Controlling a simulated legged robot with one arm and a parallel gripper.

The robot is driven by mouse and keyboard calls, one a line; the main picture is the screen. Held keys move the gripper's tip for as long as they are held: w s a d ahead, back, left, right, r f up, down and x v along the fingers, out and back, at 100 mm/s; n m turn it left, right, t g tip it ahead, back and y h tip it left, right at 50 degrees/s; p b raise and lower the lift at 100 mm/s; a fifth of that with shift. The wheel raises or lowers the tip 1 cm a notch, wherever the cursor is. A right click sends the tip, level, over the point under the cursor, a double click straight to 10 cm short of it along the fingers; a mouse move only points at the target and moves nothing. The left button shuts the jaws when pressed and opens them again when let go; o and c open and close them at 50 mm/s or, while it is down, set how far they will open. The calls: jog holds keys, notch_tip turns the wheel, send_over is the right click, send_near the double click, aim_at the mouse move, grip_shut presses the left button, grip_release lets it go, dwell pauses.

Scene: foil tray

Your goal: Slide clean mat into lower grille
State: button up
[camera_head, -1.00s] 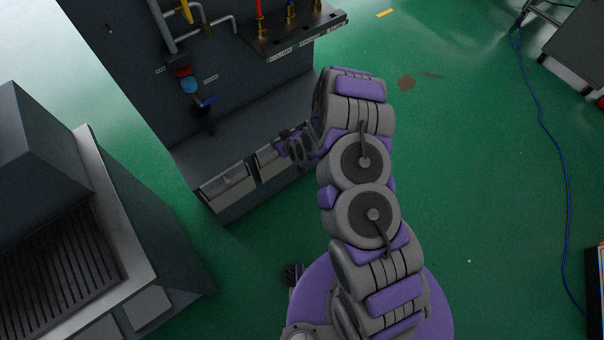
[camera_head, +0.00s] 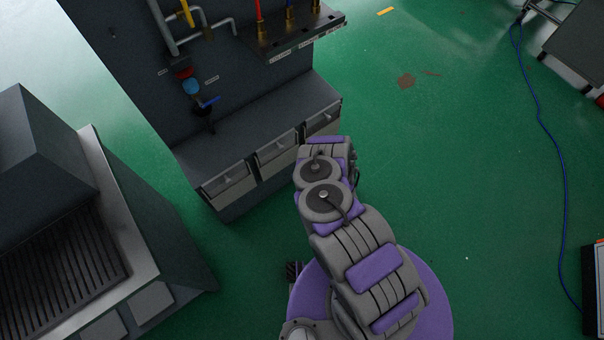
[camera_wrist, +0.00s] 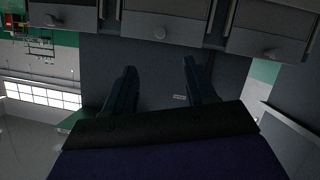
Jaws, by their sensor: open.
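My gripper (camera_wrist: 158,66) shows in the wrist view, its two dark fingers apart with nothing between them. They point toward a grey cabinet front (camera_wrist: 155,95) with drawers. In the head view the gripper is hidden behind my arm's last links. A dark slatted grille (camera_head: 60,262) lies in the top of the grey machine at the lower left of the head view, well left of my arm. I cannot tell whether it is the lower grille. I cannot make out a clean mat in either view.
A dark cabinet (camera_head: 140,60) with pipes and valves stands at the back, with several drawers (camera_head: 229,182) low on its front. A blue cable (camera_head: 541,120) runs along the green floor at right. The floor (camera_head: 470,170) right of my arm is mostly clear.

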aim_at(282, 149)
jog(key=b+x, duration=0.6)
jog(key=x, duration=1)
jog(key=shift+w+a+f, duration=0.1)
jog(key=shift+w+a, duration=0.1)
jog(key=shift+w, duration=0.1)
grip_shut()
